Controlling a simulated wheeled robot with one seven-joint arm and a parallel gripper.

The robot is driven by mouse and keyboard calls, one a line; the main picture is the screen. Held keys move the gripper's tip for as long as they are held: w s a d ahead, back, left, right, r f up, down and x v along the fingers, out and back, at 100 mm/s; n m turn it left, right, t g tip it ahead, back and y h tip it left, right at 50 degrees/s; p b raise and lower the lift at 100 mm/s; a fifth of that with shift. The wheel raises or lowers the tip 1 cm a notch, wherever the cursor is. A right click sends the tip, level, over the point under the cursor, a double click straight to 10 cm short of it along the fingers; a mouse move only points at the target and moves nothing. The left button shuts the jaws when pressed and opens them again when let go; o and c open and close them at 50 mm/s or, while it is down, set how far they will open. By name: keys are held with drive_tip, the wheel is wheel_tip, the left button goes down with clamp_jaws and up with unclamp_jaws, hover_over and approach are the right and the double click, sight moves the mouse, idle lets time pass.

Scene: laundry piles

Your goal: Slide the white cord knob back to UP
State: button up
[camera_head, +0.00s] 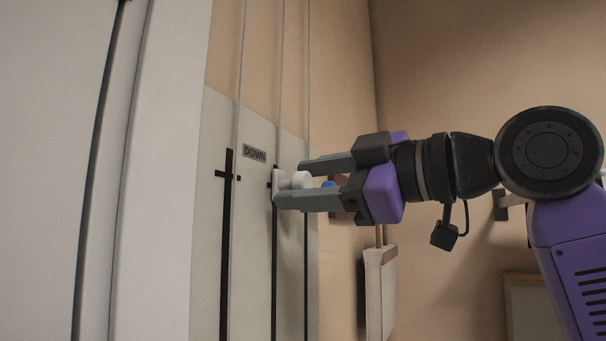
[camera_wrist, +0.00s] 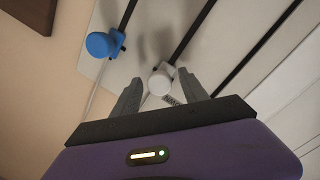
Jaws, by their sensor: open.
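The white cord knob (camera_head: 301,180) is a round knob on a pale slide plate, near the top end of a dark vertical slot in the wall panel. In the wrist view the white knob (camera_wrist: 159,84) sits between the two fingertips. My gripper (camera_head: 290,183) is open, with one finger above and one below the knob in the head view. The wrist view also shows my gripper (camera_wrist: 161,77) with its fingers apart. I cannot tell whether either finger touches the knob. A DOWN label (camera_head: 254,154) is on the panel above and left of the knob. No UP label is readable.
A blue knob (camera_wrist: 103,45) is on the neighbouring slot, close beside the white one; in the head view it (camera_head: 328,184) shows between my fingers. Cords (camera_head: 280,70) run up the wall. A pale hanging bag (camera_head: 380,290) is below my gripper.

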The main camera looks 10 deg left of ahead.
drive_tip(key=shift+w+a, duration=0.15)
drive_tip(key=shift+a, duration=0.2)
clamp_jaws()
idle(1.2)
